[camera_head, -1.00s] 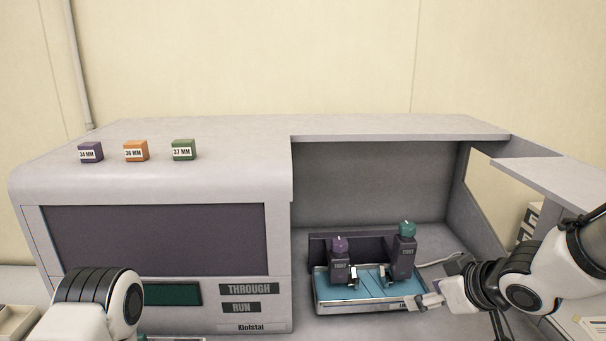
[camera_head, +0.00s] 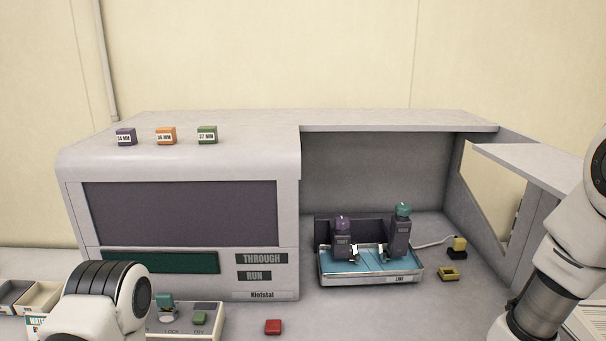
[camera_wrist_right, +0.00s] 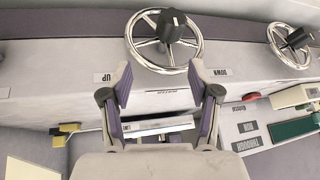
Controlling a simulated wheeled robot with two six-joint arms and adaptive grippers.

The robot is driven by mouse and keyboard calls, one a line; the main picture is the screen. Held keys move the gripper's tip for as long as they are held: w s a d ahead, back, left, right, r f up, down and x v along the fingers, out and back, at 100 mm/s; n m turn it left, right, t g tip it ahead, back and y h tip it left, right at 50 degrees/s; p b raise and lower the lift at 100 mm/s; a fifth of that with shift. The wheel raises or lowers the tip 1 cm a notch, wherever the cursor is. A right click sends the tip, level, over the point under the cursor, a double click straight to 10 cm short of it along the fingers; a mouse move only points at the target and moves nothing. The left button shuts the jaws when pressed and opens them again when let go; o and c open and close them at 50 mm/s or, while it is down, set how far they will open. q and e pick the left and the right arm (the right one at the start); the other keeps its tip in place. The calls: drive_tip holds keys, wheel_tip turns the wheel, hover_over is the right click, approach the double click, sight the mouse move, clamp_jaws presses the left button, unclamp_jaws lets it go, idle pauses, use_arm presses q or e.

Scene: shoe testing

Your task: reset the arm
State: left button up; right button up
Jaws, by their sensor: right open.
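My right gripper (camera_wrist_right: 160,82) shows in the right wrist view with its two purple-padded fingers wide apart and nothing between them. In the head view only my right arm (camera_head: 566,245) shows, at the right edge; its gripper is out of frame. My left arm (camera_head: 105,300) shows at the lower left, and its gripper is out of view. The blue tray (camera_head: 345,265) with two dark test units, one purple-topped (camera_head: 342,228) and one green-topped (camera_head: 401,222), sits in the machine's open bay, clear of my right arm.
The grey machine (camera_head: 185,165) carries purple, orange and green blocks on top. A yellow-and-black piece (camera_head: 457,248) and a yellow frame (camera_head: 448,273) lie right of the tray. Chrome handwheels (camera_wrist_right: 165,40) show in the wrist view.

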drive_tip(key=s+d+f+m+g+h+b, duration=0.25)
drive_tip(key=s+f+g, duration=0.25)
drive_tip(key=s+f, duration=1.75)
wheel_tip(320, 180, down, 12)
drive_tip(key=b, duration=1.1)
drive_tip(key=shift+w+d+m, duration=0.25)
drive_tip(key=shift+d+m, duration=0.1)
drive_tip(key=shift+h, duration=0.25)
